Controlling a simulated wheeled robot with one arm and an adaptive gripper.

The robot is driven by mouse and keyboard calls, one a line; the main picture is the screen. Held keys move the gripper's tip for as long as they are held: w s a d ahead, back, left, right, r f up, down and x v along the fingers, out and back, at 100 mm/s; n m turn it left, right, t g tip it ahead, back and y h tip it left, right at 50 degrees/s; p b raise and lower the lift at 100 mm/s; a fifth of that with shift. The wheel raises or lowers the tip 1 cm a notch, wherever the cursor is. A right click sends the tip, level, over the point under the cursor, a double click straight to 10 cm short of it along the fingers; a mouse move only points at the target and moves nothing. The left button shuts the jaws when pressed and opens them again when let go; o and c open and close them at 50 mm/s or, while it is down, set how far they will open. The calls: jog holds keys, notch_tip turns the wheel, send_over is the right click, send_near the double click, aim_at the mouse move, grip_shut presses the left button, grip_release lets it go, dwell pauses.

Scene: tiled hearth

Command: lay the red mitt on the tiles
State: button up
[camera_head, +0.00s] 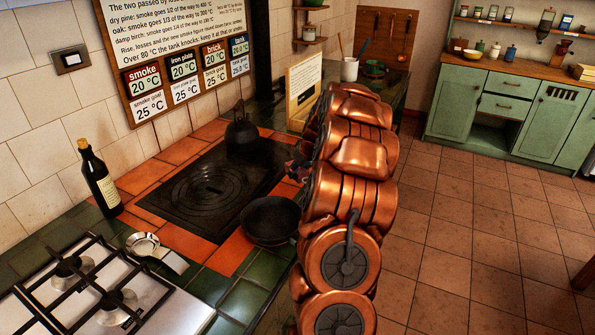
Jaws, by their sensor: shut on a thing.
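My copper-coloured arm stands over the right part of the hearth and hides most of my gripper (298,170). Only a small dark part of the gripper shows at the arm's left edge, above the right side of the hearth. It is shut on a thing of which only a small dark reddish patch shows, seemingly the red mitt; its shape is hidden. The orange tiles (182,151) surround the black iron hotplate (212,188). The tiles to the left of the plate are bare; those at the right are partly hidden by my arm.
A black pan (270,220) stands at the plate's front right corner and a dark kettle (241,133) at its back. A bottle (100,180) stands at the left. A ladle (143,245) lies near the gas hob (95,300). A sign (304,90) stands behind.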

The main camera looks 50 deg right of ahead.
aim_at(296, 193)
jog(key=shift+f, duration=3.7)
jog(key=o, duration=0.9)
jog(key=v, duration=1.2)
jog(key=shift+s, duration=0.1)
